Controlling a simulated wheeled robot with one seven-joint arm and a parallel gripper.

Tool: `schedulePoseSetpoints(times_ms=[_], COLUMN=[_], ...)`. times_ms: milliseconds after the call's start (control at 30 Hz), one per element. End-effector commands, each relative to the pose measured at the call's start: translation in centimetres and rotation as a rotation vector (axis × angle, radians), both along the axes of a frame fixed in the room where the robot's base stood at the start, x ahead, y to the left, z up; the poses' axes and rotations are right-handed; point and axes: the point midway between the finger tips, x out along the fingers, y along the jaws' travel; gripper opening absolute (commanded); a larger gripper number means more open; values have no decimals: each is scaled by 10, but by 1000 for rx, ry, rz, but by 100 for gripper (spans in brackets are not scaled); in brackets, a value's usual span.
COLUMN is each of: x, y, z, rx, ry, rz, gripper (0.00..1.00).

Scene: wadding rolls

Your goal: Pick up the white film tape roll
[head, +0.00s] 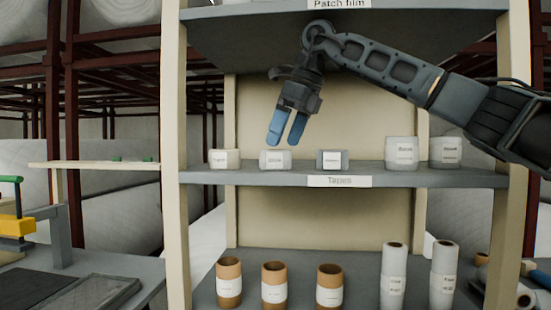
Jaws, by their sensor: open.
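Several labelled rolls stand in a row on the shelf marked "Tapes" (215,176). A short cream roll (225,166) is at the left. A short pale whitish roll (275,166) comes second, then a short grey-blue roll (345,166). Two taller whitish rolls (402,142) and (447,142) stand to the right. The labels are too small to read, so I cannot tell for sure which is the white film tape roll. My gripper (286,141) points down with its blue fingers apart and empty. In the picture its tips are just above the second roll.
The upper shelf, marked "Patch film" (420,22), is above my arm. The lower shelf (355,300) holds brown cardboard rolls (273,274) and tall white rolls (395,260). Shelf posts (174,120) stand on both sides. A workbench with a yellow-handled tool (15,226) is at left.

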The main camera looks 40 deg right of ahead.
Motion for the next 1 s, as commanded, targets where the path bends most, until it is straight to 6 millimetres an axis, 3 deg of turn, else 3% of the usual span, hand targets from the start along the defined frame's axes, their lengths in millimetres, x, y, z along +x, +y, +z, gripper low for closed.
schedulePoseSetpoints(times_ms=[267,533,1000], x=[14,15,15], y=[5,6,6], z=[-40,-45,-45], rx=[3,1,1], ry=[3,2,2], rz=[2,1,1], gripper=[100,100,56])
